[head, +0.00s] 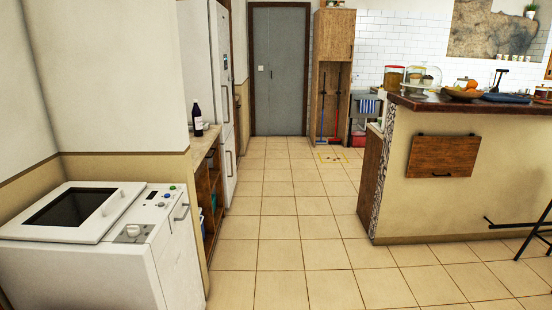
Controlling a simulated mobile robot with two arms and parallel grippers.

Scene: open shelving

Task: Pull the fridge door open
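A tall white fridge (221,85) stands against the left wall, past a low wooden counter. I see its door side at a steep angle, with thin vertical handles on the front facing the aisle. Its doors look shut. Part of it is hidden behind the near wall. Neither of my grippers is in view, and nothing of my arms shows.
A white washer-like appliance (110,240) stands near left. A dark bottle (197,120) stands on the wooden counter (204,150). A kitchen island (480,205) and a stool (537,235) are at right.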

